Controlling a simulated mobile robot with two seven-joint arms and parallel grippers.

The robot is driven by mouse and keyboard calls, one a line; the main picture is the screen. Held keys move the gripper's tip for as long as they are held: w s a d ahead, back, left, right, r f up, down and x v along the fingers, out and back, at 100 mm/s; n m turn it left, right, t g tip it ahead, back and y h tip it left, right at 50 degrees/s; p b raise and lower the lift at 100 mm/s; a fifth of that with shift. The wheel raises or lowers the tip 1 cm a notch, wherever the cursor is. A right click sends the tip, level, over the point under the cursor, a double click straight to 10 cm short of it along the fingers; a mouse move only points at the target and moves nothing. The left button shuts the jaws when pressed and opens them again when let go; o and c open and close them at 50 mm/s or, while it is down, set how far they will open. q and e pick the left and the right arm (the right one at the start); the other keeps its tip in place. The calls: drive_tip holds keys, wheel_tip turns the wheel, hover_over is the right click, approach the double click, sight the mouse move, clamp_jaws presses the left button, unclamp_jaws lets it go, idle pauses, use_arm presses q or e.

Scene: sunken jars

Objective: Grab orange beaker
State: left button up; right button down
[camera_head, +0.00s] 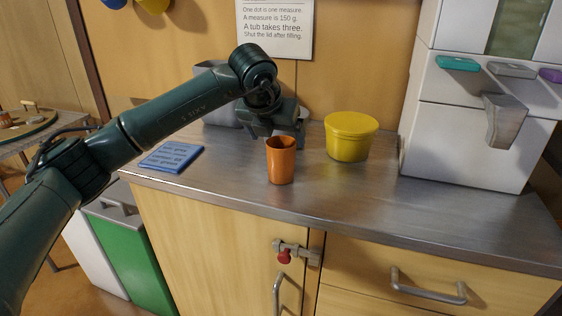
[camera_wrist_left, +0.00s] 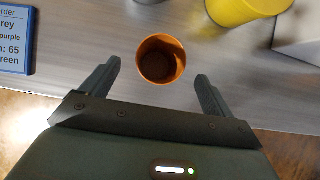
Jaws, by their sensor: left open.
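The orange beaker (camera_head: 280,160) stands upright on the metal counter (camera_head: 340,190), near its front edge. In the left wrist view the beaker (camera_wrist_left: 161,59) is seen from above, with a dark inside. My left gripper (camera_head: 270,128) is just above and behind the beaker in the head view. In the wrist view its two fingers (camera_wrist_left: 157,82) are spread apart, with the beaker ahead of and between the tips. The gripper is open and empty. My right gripper is not in view.
A yellow lidded tub (camera_head: 348,138) stands to the right of the beaker. A white dispenser (camera_head: 465,140) stands farther right. A blue order card (camera_head: 172,157) lies at the left. A grey container (camera_head: 218,110) is behind my arm. The counter right of the beaker in front is clear.

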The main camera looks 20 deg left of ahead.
sight(281, 143)
use_arm(q)
drive_tip(key=x, duration=0.5)
drive_tip(key=shift+w+r, duration=0.1)
drive_tip(key=shift+w, duration=0.15)
drive_tip(key=shift+c, duration=0.2)
drive_tip(key=c, duration=1)
drive_tip(key=shift+r, duration=0.1)
